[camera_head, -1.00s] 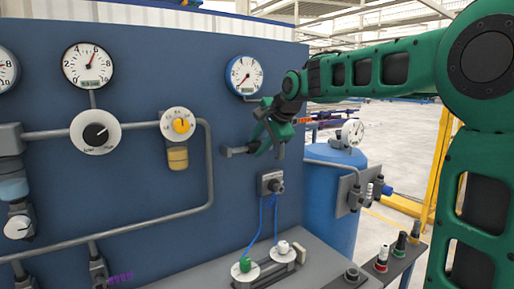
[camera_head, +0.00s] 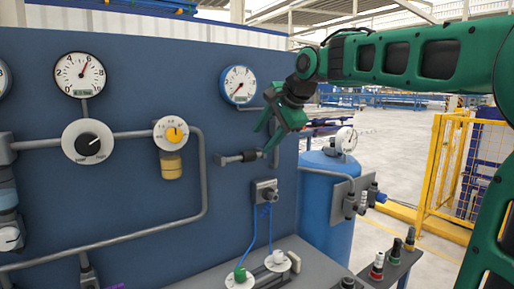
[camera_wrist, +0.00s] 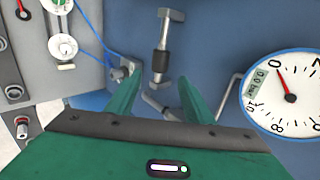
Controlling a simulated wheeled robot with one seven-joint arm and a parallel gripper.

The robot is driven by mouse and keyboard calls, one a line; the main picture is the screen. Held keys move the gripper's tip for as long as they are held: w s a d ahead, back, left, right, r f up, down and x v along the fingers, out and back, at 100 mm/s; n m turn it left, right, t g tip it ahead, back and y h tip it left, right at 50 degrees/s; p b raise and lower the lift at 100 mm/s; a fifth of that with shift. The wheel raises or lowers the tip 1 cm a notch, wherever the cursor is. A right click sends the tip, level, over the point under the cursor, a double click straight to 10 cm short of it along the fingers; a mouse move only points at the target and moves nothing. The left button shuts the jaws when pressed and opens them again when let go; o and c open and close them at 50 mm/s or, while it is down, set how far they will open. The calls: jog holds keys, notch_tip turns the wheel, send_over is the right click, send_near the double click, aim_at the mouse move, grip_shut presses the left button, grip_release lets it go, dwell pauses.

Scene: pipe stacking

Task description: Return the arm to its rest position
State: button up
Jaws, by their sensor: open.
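My gripper (camera_head: 270,138) is green, open and empty, in front of the blue panel at the right in the head view. Its fingers point downward there. A short grey pipe piece with a dark coupling (camera_head: 240,158) is at the panel, below and left of my gripper. In the wrist view the two open fingers (camera_wrist: 160,82) stand apart, and the pipe piece (camera_wrist: 162,45) shows beyond them, not held. My green arm (camera_head: 410,60) reaches in from the right.
A round pressure gauge (camera_head: 239,85) is on the panel close to the left of my gripper. A blue tank with a small gauge (camera_head: 325,215) stands to the right. A yellow fence (camera_head: 440,165) is farther right. A connector box with blue cables (camera_head: 265,192) is below.

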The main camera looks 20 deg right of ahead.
jog(key=shift+v, duration=0.75)
jog(key=s+d+f+n+g, duration=0.3)
jog(key=s+f, duration=0.7)
jog(key=s, duration=0.2)
jog(key=s+d+f+n+g+h, duration=0.1)
jog(key=s+d+f+n+g, duration=0.2)
jog(key=s+f, duration=0.8)
jog(key=s+d+f+n+g, duration=0.2)
jog(key=s+d+f, duration=0.3)
jog(key=s+f, duration=0.5)
jog(key=s+n, duration=0.1)
jog(key=s, duration=0.3)
jog(key=shift+s+d+f+g+h, duration=0.2)
jog(key=shift+s+f+g+h, duration=0.05)
jog(key=shift+f+g+h, duration=0.15)
